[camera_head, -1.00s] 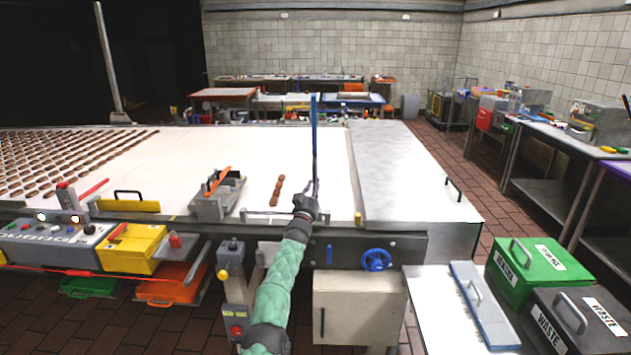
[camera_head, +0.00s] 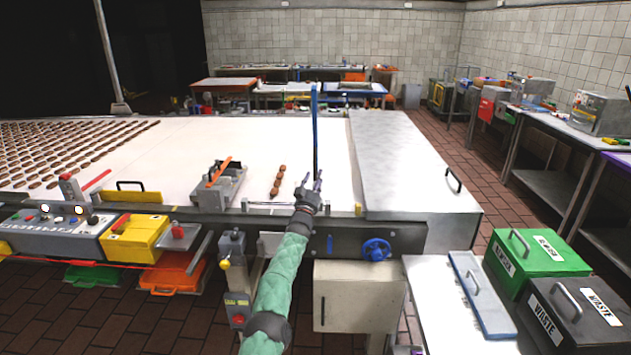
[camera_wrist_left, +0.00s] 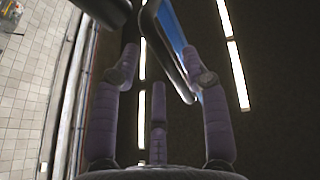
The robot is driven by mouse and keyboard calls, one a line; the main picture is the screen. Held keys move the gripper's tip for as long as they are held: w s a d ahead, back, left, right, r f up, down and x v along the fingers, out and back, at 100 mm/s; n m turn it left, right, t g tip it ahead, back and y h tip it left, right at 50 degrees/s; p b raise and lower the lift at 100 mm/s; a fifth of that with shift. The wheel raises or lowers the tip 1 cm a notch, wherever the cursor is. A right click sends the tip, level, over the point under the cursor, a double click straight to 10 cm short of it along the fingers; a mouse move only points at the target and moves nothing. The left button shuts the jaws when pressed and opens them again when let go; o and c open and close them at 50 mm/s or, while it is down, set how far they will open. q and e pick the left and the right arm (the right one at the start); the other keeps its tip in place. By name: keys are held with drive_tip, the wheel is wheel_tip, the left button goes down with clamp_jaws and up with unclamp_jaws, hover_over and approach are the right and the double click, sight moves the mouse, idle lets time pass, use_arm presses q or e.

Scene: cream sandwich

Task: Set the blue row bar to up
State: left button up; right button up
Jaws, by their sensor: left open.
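The blue row bar (camera_head: 315,130) stands upright above the near edge of the white belt, seen nearly edge-on. My left gripper (camera_head: 312,183) is at its lower end, with its fingers spread apart and pointing up. In the left wrist view the blue bar (camera_wrist_left: 173,27) and a dark looped handle (camera_wrist_left: 166,58) lie ahead, between the spread fingers of my left gripper (camera_wrist_left: 160,62). I cannot tell whether a finger touches the handle. The gripper hides the bar's foot. My right gripper is not in view.
Small brown biscuits (camera_head: 278,182) lie in a short row left of the bar. A grey metal feeder (camera_head: 218,187) stands further left. A blue handwheel (camera_head: 376,250) is on the frame below right. A grey metal cover (camera_head: 400,150) lies right of the bar.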

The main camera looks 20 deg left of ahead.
use_arm(q)
drive_tip(key=shift+s+a, duration=0.1)
drive_tip(key=shift+s, duration=0.15)
drive_tip(key=shift+s+f, duration=0.1)
drive_tip(key=shift+s, duration=0.05)
drive_tip(key=s+d+f, duration=0.1)
drive_tip(key=s, duration=1.3)
idle(1.1)
drive_tip(key=shift+d+f, duration=0.1)
drive_tip(key=shift+d, duration=0.05)
